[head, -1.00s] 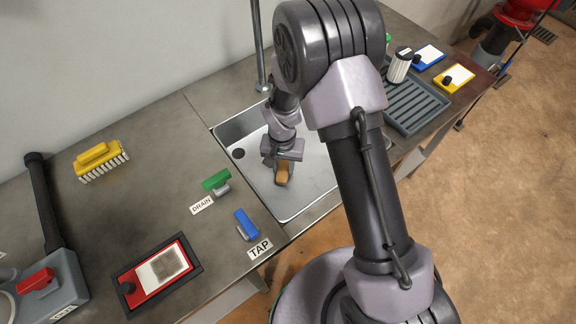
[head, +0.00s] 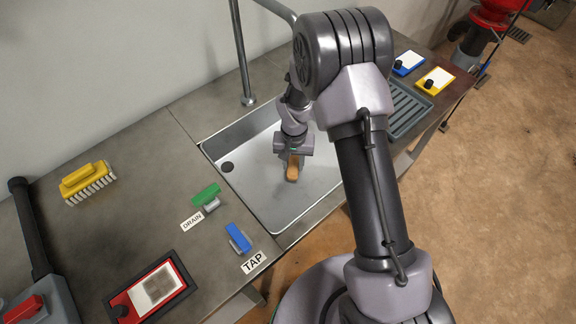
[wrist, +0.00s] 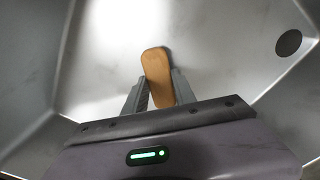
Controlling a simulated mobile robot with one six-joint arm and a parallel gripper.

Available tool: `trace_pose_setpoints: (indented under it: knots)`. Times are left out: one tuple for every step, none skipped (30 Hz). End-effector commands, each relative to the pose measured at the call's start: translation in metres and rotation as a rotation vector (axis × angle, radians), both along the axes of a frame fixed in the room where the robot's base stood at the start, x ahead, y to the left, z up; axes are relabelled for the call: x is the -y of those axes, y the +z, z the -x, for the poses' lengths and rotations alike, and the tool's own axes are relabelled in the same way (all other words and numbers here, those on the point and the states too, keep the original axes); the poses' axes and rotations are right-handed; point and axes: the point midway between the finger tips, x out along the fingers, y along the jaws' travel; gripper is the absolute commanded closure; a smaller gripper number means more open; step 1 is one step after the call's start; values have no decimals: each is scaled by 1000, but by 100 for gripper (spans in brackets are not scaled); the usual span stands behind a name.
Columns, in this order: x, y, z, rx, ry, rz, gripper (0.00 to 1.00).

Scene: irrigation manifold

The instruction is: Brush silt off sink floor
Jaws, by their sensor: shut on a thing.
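My gripper (head: 292,158) is down inside the metal sink (head: 240,185), over its floor. It is shut on a brown-orange handle (head: 292,173), which also shows between the two fingers in the wrist view (wrist: 158,70). The lower part of the held tool is hidden, so I cannot tell whether bristles touch the floor. The sink floor (wrist: 110,40) looks mostly bare and shiny, with faint dark marks. The dark round drain hole (head: 227,167) is at the sink's left; it also shows at the right in the wrist view (wrist: 289,43).
A green DRAIN lever (head: 206,194) and a blue TAP lever (head: 238,238) stand left of the sink. A yellow brush (head: 88,182) and a red-framed panel (head: 155,288) lie on the counter. A spout pipe (head: 241,55) rises behind the sink. A grey ribbed tray (head: 408,106) is to the right.

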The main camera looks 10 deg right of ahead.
Motion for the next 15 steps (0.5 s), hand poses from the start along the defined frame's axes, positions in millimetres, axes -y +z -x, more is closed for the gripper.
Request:
trace_pose_setpoints:
  knots:
    - [3,0,-2,0,-2,0,100]
    - [6,0,-4,0,-2,0,100]
    - [10,1,-7,1,-3,0,100]
    - [13,1,-9,2,-2,0,100]
    - [16,2,-11,2,-2,0,100]
    - [20,2,-14,1,-3,0,100]
    - [23,2,-16,1,-2,0,100]
    - [26,2,-18,1,-2,0,100]
    - [28,2,-19,1,-1,0,100]
    - [28,2,-19,1,-1,0,100]
    - [28,2,-19,1,0,0,100]
    - [28,2,-19,1,0,0,100]
    - [28,2,-19,1,0,0,100]
    - [28,2,-19,1,0,0,100]
    - [28,2,-19,1,0,0,100]
